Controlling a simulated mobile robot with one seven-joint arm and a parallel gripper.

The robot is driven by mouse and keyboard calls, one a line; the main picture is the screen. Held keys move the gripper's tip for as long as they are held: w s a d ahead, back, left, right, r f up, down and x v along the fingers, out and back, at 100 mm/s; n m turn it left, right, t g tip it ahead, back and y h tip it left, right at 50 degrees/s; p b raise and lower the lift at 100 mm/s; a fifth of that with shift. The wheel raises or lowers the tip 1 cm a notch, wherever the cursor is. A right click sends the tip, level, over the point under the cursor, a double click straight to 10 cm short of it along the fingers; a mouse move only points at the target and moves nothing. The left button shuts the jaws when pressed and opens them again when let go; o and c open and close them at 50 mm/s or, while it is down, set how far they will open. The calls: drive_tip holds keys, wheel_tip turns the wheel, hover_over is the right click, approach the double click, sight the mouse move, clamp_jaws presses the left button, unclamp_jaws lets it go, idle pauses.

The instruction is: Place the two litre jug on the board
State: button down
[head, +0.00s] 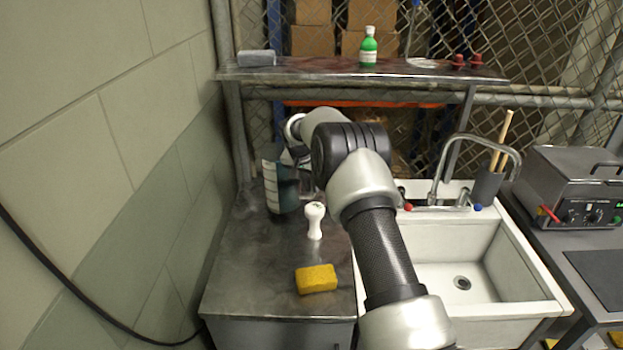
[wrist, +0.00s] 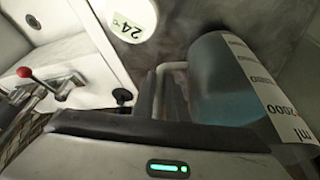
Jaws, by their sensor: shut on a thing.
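The two litre jug (head: 280,186) is on the left metal counter by the wall, in the head view; it looks bluish and clear. In the wrist view the jug (wrist: 222,82) fills the right side, with a white printed scale and its handle toward my gripper (wrist: 170,105). My gripper is shut on the jug's handle. In the head view my arm hides the gripper and part of the jug, so I cannot tell whether the jug's base touches the counter. A dark flat board (head: 598,277) lies on the right bench, cut by the picture's edge.
A white upright gadget (head: 314,220) stands beside the jug; a yellow sponge (head: 316,279) lies nearer. The sink (head: 470,255) with its tall tap (head: 470,140) and a grey heated bath (head: 578,188) lie rightward. A shelf (head: 330,73) holds a green bottle (head: 368,48).

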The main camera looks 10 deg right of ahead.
drive_tip(key=shift+w+f, duration=0.2)
drive_tip(key=shift+f, duration=0.35)
drive_tip(key=shift+f, duration=0.15)
drive_tip(key=c, duration=1.8)
unclamp_jaws()
drive_tip(key=shift+s+f, duration=0.25)
drive_tip(key=shift+o, duration=0.2)
